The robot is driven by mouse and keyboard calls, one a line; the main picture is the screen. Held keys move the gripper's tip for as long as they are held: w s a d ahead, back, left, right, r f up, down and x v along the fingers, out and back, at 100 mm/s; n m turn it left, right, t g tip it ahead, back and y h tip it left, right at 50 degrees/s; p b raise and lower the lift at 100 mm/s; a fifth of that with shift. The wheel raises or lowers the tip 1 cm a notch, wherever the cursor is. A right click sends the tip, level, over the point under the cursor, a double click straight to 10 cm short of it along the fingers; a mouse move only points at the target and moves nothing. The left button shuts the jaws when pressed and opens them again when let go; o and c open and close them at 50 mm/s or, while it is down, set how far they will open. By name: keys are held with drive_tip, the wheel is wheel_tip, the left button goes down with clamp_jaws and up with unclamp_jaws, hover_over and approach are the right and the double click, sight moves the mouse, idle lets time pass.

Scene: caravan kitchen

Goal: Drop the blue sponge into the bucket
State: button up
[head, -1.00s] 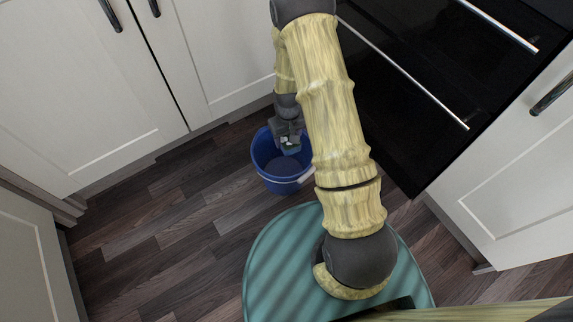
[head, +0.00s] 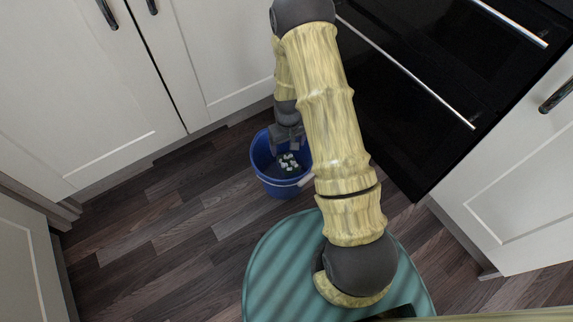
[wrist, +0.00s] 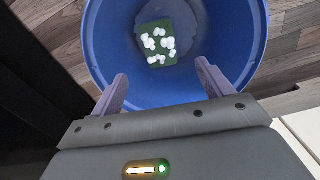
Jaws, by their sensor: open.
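The blue bucket (head: 262,172) stands on the floor by the cabinets, with a pale handle grip at its front. It also fills the upper middle of the wrist view (wrist: 105,50). The sponge (wrist: 157,43) lies on the bucket's floor, toward the far side in the wrist view. It looks dark green there, with several white blobs on top, which also show in the head view (head: 288,162). My gripper (wrist: 162,72) is open and empty over the bucket's near side, its two fingers spread apart and clear of the sponge. In the head view my gripper (head: 287,140) is partly hidden by my arm.
White cabinet doors (head: 90,90) stand behind and left of the bucket. A black oven front (head: 420,90) with metal bar handles is at the right. Wooden floor (head: 170,220) is clear to the bucket's left.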

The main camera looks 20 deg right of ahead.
wheel_tip(320, 180, up, 17)
drive_tip(key=p, duration=0.9)
drive_tip(key=shift+r, duration=0.2)
drive_tip(key=s+r+m+t+p, duration=0.1)
drive_tip(key=s+r+p, duration=0.5)
drive_tip(key=r, duration=0.8)
drive_tip(key=s+r+m+t+p, duration=0.15)
drive_tip(key=s+r+p, duration=0.35)
drive_tip(key=s+r, duration=0.65)
drive_tip(key=w+r+p, duration=0.3)
drive_tip(key=r+p, duration=3.3)
drive_tip(key=r, duration=0.2)
drive_tip(key=shift+r, duration=0.35)
drive_tip(key=shift+n, duration=0.25)
drive_tip(key=shift+c, duration=0.2)
